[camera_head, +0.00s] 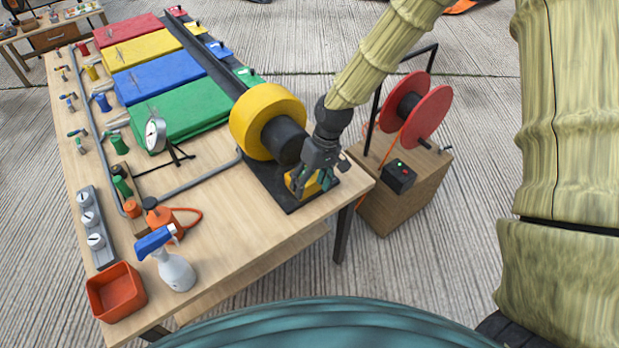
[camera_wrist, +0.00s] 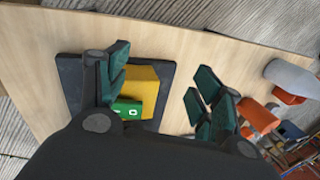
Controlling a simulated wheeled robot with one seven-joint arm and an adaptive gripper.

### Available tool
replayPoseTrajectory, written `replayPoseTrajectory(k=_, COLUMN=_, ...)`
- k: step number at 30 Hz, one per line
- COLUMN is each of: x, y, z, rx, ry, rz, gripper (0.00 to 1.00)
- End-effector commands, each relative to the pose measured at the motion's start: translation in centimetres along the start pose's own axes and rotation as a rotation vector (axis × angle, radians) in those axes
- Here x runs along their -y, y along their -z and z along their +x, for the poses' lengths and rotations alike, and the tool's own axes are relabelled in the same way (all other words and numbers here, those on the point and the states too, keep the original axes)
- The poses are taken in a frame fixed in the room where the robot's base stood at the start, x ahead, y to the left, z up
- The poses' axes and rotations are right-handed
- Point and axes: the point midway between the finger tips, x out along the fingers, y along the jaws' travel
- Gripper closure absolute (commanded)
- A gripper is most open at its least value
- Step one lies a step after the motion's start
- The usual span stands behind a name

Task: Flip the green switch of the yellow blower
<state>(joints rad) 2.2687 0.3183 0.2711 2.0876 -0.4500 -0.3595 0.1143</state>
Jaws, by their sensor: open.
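The yellow blower (camera_head: 258,118) sits on a black base plate (camera_head: 262,178) at the near right corner of the table. Its yellow switch box (camera_head: 296,184) is partly hidden behind my gripper in the head view. In the wrist view the box (camera_wrist: 144,88) shows with the green switch (camera_wrist: 126,109) on its face. My gripper (camera_head: 318,180) points down at the switch box; in the wrist view its green-padded fingers (camera_wrist: 160,98) are spread, one beside the box and one off to its right. The fingers look empty. Whether the left finger touches the switch I cannot tell.
A blue-and-white spray bottle (camera_head: 174,262), an orange bin (camera_head: 115,291) and a gauge on a stand (camera_head: 156,136) are on the table (camera_head: 240,215). A wooden crate (camera_head: 400,195) with a red cable reel (camera_head: 415,107) stands right of it. The table's front middle is clear.

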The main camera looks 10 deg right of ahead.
Motion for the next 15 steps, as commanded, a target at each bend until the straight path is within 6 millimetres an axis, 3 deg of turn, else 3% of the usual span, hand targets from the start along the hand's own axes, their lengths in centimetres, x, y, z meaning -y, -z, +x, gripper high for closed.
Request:
replayPoseTrajectory(k=3, x=-0.8, y=2.9, z=-3.3, rx=-0.008, ry=-0.030, rz=-0.045, gripper=0.34)
replayPoseTrajectory(k=9, x=-1.8, y=5.2, z=-8.5, rx=-0.003, ry=-0.085, rz=-0.094, gripper=0.34)
replayPoseTrajectory(k=15, x=-2.1, y=5.7, z=-10.1, rx=0.002, ry=-0.106, rz=-0.105, gripper=0.34)
